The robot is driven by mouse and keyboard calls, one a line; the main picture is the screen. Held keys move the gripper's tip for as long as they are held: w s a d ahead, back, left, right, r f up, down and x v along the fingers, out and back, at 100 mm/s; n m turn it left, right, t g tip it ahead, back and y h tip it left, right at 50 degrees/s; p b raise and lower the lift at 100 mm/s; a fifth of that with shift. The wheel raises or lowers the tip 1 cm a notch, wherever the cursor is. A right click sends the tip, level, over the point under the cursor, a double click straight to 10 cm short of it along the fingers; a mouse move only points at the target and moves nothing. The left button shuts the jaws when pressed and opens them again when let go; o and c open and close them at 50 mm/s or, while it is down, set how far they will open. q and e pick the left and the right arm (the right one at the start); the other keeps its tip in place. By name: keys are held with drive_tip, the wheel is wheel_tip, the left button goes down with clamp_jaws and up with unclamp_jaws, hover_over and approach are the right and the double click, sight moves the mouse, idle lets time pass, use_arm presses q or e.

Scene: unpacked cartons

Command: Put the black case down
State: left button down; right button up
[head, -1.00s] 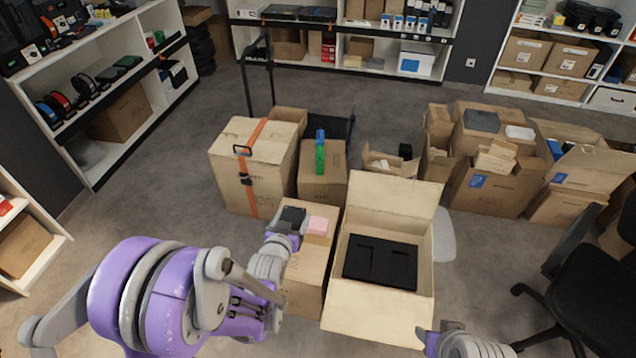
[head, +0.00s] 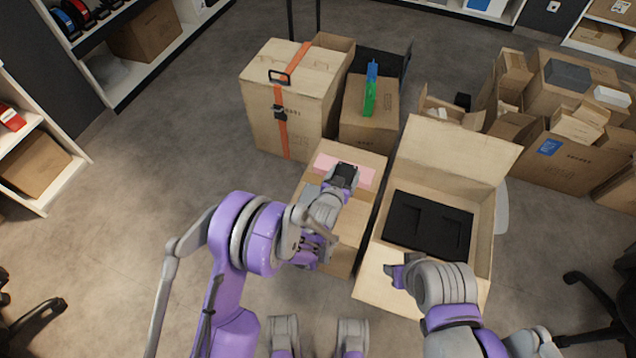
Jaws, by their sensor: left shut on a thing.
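A small black case (head: 345,173) is at the tip of my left gripper (head: 341,183). The gripper is shut on it, and the fingers and part of the case are hard to make out. The case is over the top of a narrow cardboard carton (head: 345,228), in front of a pink patch (head: 357,172) on that carton. I cannot tell whether the case touches the carton top. My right gripper (head: 394,274) is over the front of the open carton, and its fingers are too unclear to tell whether it is open.
An open carton (head: 482,250) with a black insert (head: 428,224) stands right of the narrow carton, its lid raised behind. A strapped carton (head: 290,85) and a carton (head: 370,115) bearing a green and blue item stand behind. More cartons (head: 570,150) are at right.

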use_arm(q)
drive_tip(key=f, duration=0.3)
drive_tip(key=f+b, duration=0.1)
drive_tip(key=f, duration=0.2)
drive_tip(key=shift+w+d+f, duration=0.1)
drive_tip(key=shift+d+f, duration=0.1)
drive_tip(key=shift+f, duration=0.1)
drive_tip(key=shift+f+b, duration=0.65)
drive_tip(key=shift+f, duration=1.4)
drive_tip(key=shift+f, duration=0.2)
unclamp_jaws()
drive_tip(key=shift+r, duration=0.1)
